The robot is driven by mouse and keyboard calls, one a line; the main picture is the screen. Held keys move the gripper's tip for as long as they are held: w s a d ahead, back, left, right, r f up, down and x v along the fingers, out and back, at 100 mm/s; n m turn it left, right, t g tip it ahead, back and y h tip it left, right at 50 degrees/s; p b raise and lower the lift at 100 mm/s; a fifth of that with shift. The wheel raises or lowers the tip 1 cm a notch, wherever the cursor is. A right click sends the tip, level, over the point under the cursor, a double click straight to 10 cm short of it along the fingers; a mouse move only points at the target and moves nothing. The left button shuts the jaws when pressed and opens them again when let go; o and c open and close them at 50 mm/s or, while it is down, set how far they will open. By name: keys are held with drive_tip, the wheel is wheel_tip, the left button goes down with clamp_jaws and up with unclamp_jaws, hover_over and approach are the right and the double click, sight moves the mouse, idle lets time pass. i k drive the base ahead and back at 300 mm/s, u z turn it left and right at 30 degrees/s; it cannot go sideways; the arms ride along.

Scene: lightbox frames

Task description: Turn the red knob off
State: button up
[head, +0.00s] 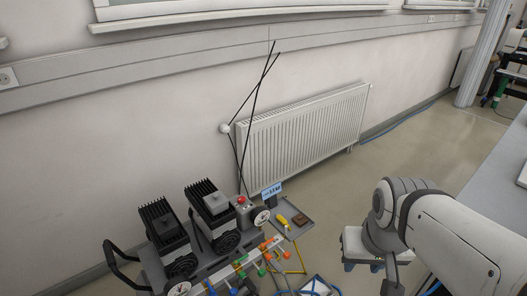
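A small red knob (241,200) sits on top of a grey box on the machine at the lower middle. Red-orange handles (263,247) also show on the pipe row in front of the machine, among green and blue ones. Which red part is the knob named in the task I cannot tell. My white arm reaches in from the lower right. A grey part at its end, apparently my gripper (391,277), points down near the bottom edge, well right of the machine and touching nothing visible. Its fingers cannot be made out.
The machine carries two black finned motors (213,205) and round gauges (261,217). A grey tray (296,229) with a yellow item is at its right. A white radiator (303,135) and thin black rods (252,110) stand behind. Floor is open at right of the radiator.

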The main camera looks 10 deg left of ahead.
sight(242, 199)
drive_tip(key=u, duration=0.2)
drive_tip(key=i, duration=0.95)
drive_tip(key=u, duration=0.55)
drive_tip(key=k, duration=0.9)
drive_tip(key=u, duration=0.2)
drive_tip(key=i, duration=0.9)
drive_tip(key=z, duration=0.1)
